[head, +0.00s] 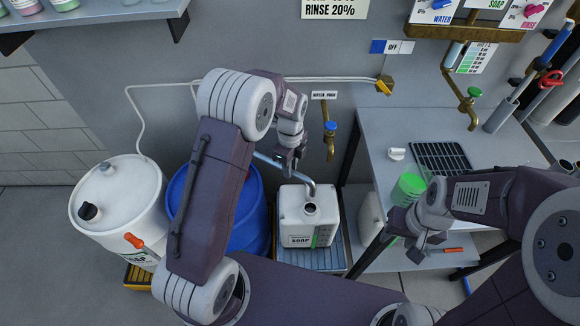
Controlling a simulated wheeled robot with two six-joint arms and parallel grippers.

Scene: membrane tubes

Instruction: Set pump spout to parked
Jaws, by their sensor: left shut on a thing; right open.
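The pump spout (303,178) is a grey-blue curved tube that comes from behind my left arm, above the blue drum (252,220). Its bent end hangs over the open mouth of a white canister (292,222) labelled SOAP. I cannot tell whether the tip is inside the mouth. My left gripper (288,167) points down and is shut on the spout; its fingertips are small and partly dark. The pump's body is hidden behind my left arm. My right gripper (418,240) is open and empty, by the front edge of the table, below a green cup (408,187).
A white drum (120,205) with an orange handle stands at left. The canister sits on a low grey platform (325,258). The grey table (385,130) at right carries a black grate (440,157). A blue-handled tap (330,130) is on the wall behind.

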